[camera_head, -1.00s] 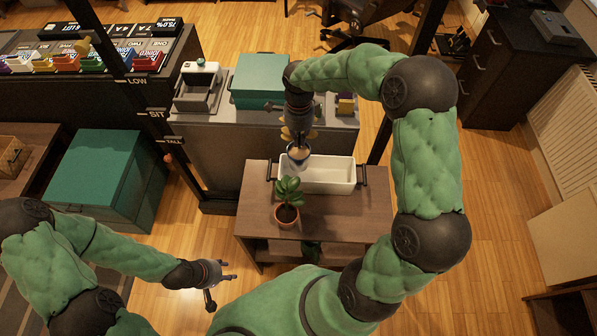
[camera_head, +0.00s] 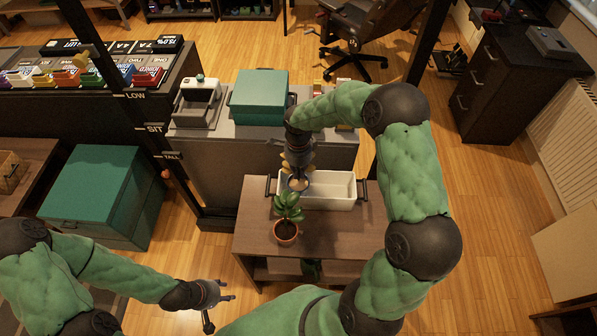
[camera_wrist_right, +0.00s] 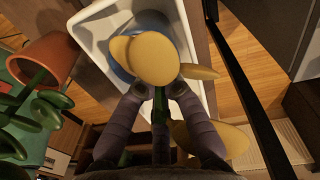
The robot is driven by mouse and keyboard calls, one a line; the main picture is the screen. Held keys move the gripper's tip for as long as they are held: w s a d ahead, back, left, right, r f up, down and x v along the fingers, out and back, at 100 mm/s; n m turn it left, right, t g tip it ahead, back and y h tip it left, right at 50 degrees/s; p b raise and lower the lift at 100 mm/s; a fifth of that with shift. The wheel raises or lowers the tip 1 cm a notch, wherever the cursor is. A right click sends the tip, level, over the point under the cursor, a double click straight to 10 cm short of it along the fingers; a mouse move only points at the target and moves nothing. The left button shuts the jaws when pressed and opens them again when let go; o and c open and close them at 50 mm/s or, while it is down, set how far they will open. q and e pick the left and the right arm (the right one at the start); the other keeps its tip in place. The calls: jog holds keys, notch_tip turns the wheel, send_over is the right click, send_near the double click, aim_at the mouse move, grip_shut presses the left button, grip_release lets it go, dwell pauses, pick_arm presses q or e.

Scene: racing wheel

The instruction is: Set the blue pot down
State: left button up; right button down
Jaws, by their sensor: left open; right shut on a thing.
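The blue pot (camera_head: 298,184) is at the left end of the white tray (camera_head: 335,190) on the brown side table (camera_head: 345,228). In the right wrist view, parts of its blue rim (camera_wrist_right: 121,72) show behind round yellow leaves, within the outline of the tray (camera_wrist_right: 97,38). I cannot tell whether its base touches the tray. My right gripper (camera_head: 297,158) points down from above and is shut on the yellow-leaved plant of the blue pot; in the wrist view its fingers (camera_wrist_right: 157,93) close around the green stem. My left gripper (camera_head: 224,292) is open and empty, low at the left.
A terracotta pot (camera_head: 286,232) with a green plant stands in front of the tray, close to the blue pot; it also shows in the wrist view (camera_wrist_right: 50,58). Behind are a grey counter with a teal box (camera_head: 258,97). The table's right side is clear.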

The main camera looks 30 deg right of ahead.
jog(key=c, duration=1.7)
grip_release()
jog(key=shift+f, duration=0.1)
jog(key=shift+c, duration=0.2)
jog(key=o, duration=0.4)
jog(key=shift+r, duration=0.25)
jog(key=r+p, duration=0.1)
jog(key=r, duration=0.7)
jog(key=r+p, duration=0.1)
jog(key=r, duration=0.2)
jog(key=shift+w+d+r+p, duration=0.1)
jog(key=shift+w+r+p, duration=0.15)
jog(key=shift+r+p, duration=0.15)
